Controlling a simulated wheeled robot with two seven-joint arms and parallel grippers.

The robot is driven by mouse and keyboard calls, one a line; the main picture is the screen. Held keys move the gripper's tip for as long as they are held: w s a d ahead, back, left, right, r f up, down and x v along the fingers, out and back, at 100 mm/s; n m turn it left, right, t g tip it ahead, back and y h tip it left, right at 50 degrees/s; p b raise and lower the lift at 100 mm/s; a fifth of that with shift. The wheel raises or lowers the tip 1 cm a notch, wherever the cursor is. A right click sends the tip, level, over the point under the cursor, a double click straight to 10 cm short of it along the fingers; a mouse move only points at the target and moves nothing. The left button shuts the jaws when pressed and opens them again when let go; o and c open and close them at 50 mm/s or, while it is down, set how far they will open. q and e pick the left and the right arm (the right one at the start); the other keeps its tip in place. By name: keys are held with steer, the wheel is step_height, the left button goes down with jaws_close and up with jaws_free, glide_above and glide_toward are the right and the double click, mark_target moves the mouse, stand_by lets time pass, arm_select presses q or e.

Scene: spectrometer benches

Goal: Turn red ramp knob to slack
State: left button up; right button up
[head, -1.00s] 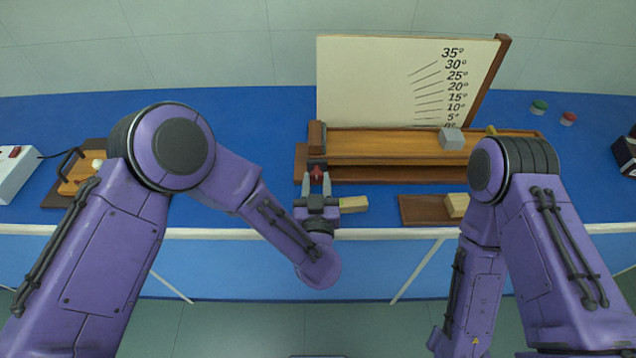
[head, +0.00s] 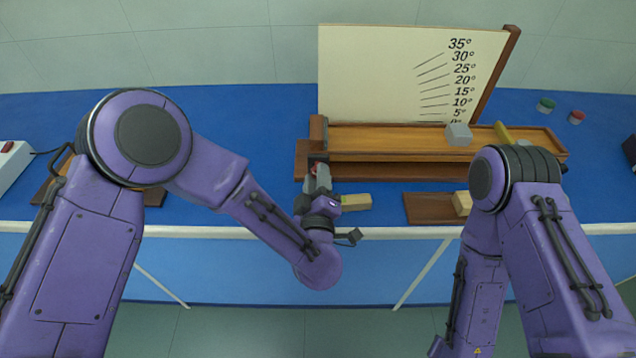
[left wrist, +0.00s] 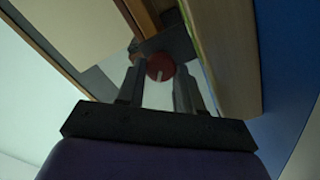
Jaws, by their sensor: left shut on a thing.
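The red knob (left wrist: 159,65) with a pale pointer mark shows between the fingers in the left wrist view. It sits on a dark mount at the left end of the wooden ramp (head: 385,141). In the head view my left gripper (head: 317,176) covers most of the knob. The jaws are shut on the knob, and the gripper is rolled about its own axis. The ramp lies low along its base, below the angle board (head: 385,75). My right gripper is out of view.
A wooden block (head: 355,202) lies just right of my left gripper. A brown board (head: 425,208) with another wooden block (head: 462,203) is near the front edge. Green (head: 545,105) and red (head: 576,117) items stand at the back right.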

arm_select(q)
steer(key=n+b, duration=0.1)
steer(key=n, duration=0.1)
steer(key=n+b, duration=0.1)
steer(key=n, duration=0.1)
steer(key=n+b, duration=0.1)
steer(key=n, duration=0.1)
steer(key=shift+f+n+b, duration=0.3)
steer(key=shift+b, duration=0.1)
steer(key=n+b, duration=0.2)
steer(key=n, duration=0.1)
steer(key=shift+r+n+b, duration=0.1)
steer(key=shift+n+b, duration=0.65)
steer(key=shift+n, duration=0.35)
steer(key=o, duration=1)
steer(key=shift+s, duration=0.1)
